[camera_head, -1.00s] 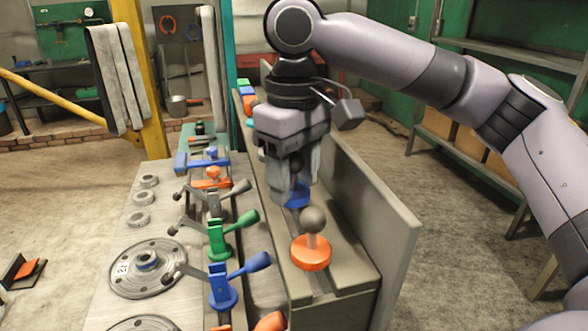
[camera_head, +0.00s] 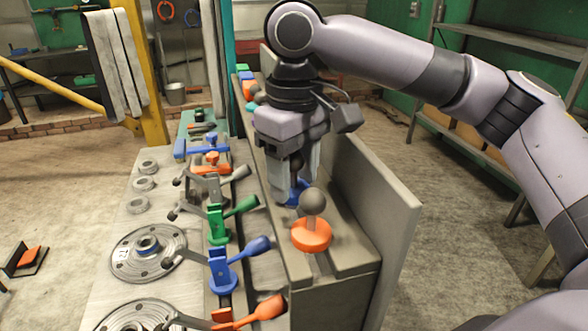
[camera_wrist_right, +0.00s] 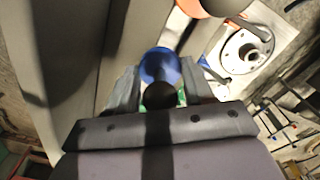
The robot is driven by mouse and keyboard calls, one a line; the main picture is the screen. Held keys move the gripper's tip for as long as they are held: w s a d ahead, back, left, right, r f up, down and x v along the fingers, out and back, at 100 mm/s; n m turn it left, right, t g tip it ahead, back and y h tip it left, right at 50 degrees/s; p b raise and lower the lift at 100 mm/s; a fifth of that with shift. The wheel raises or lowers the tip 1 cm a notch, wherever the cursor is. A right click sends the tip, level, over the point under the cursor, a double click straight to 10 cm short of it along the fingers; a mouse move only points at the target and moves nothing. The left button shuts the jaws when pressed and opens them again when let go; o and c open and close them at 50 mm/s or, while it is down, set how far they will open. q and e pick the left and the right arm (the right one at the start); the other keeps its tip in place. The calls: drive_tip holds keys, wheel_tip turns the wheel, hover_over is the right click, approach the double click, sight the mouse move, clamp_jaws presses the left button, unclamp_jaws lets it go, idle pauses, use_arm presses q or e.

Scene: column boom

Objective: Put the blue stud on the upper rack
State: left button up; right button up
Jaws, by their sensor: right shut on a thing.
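The blue stud (camera_head: 293,193) has a blue round base and a dark ball knob, and sits on the raised grey rack (camera_head: 345,262) behind an orange stud (camera_head: 312,234). My right gripper (camera_head: 297,185) points down over the blue stud and is shut on it, with a finger on either side. In the right wrist view the blue stud's base (camera_wrist_right: 160,66) shows between the fingertips, its dark knob nearer the camera. Whether its base touches the rack is hard to tell. My left gripper is not in view.
An upright grey panel (camera_head: 372,200) runs along the right side of the rack. Toggle clamps with green (camera_head: 241,206), blue (camera_head: 257,246) and orange (camera_head: 268,308) handles stand left of it. Round flanged discs (camera_head: 147,256) lie on the bench.

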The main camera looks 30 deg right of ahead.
drive_tip(key=o, duration=0.8)
drive_tip(key=shift+r, duration=0.15)
drive_tip(key=shift+r+p, duration=0.5)
drive_tip(key=shift+r, duration=3.15)
drive_tip(key=o, duration=0.5)
drive_tip(key=shift+o, duration=0.2)
drive_tip(key=shift+r, duration=0.1)
wheel_tip(320, 180, up, 7)
